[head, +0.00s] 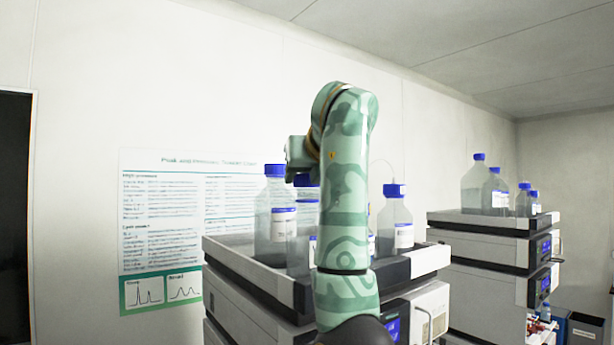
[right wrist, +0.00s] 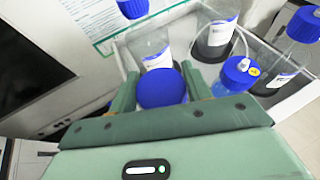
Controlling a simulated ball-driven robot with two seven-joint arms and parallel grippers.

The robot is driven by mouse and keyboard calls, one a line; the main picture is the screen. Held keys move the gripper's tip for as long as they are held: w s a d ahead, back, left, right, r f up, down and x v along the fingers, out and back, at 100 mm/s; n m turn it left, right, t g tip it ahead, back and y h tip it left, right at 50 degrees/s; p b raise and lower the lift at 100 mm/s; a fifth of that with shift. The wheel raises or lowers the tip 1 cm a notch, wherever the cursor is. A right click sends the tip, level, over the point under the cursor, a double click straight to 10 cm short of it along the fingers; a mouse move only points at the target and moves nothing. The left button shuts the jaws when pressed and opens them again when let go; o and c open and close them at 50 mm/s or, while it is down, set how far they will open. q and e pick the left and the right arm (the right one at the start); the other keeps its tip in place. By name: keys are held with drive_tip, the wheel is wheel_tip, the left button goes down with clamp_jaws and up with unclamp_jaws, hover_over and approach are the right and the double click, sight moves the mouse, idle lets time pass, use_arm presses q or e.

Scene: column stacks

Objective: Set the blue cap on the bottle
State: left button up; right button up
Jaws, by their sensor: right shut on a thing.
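My right gripper (right wrist: 161,86) is shut on the blue cap (right wrist: 162,88), which sits between its two green fingers in the right wrist view. In the head view, the gripper (head: 299,160) shows partly to the left of my green arm, over the bottle tray. A blue patch (head: 307,181) shows just below it. A clear bottle (head: 299,255) stands under that patch, partly hidden by my arm. I cannot tell whether the held cap touches a bottle, because the cap hides what is under it in the wrist view. My left gripper is not in view.
A tall capped bottle (head: 264,222) stands left of the gripper, close by. Another capped bottle (head: 389,222) stands right of my arm. A cap with a yellow tag (right wrist: 238,70) is right of the fingers. The tray rim (head: 245,267) surrounds these bottles.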

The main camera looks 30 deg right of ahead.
drive_tip(key=shift+f+b, duration=0.85)
idle(0.7)
idle(0.4)
drive_tip(key=o, duration=1.1)
drive_tip(key=shift+s, duration=0.15)
drive_tip(key=b+v, duration=1.1)
drive_tip(key=v, duration=0.5)
drive_tip(key=shift+a, duration=0.1)
